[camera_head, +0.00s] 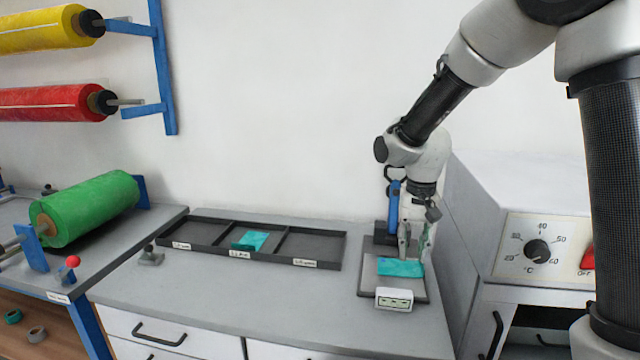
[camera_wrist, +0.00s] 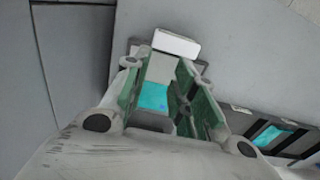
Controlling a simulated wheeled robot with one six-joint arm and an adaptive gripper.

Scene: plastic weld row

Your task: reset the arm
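My gripper (camera_head: 413,243) hangs from my arm, pointing down over a dark plate (camera_head: 368,285) on the right part of the counter. In the wrist view my gripper (camera_wrist: 172,100) shows two green-padded fingers spread apart with no object between the pads. A teal piece (camera_head: 401,267) lies on the plate just below the fingertips; it also shows between the fingers in the wrist view (camera_wrist: 153,97). The exact height of the fingertips over it cannot be told.
A black tray (camera_head: 345,250) with three compartments stands to the left; its middle one holds another teal piece (camera_head: 251,240). A white box with a display (camera_head: 394,299) sits at the plate's front. A blue upright (camera_head: 394,215) stands close behind my gripper. An oven-like unit (camera_head: 540,225) is at the right.

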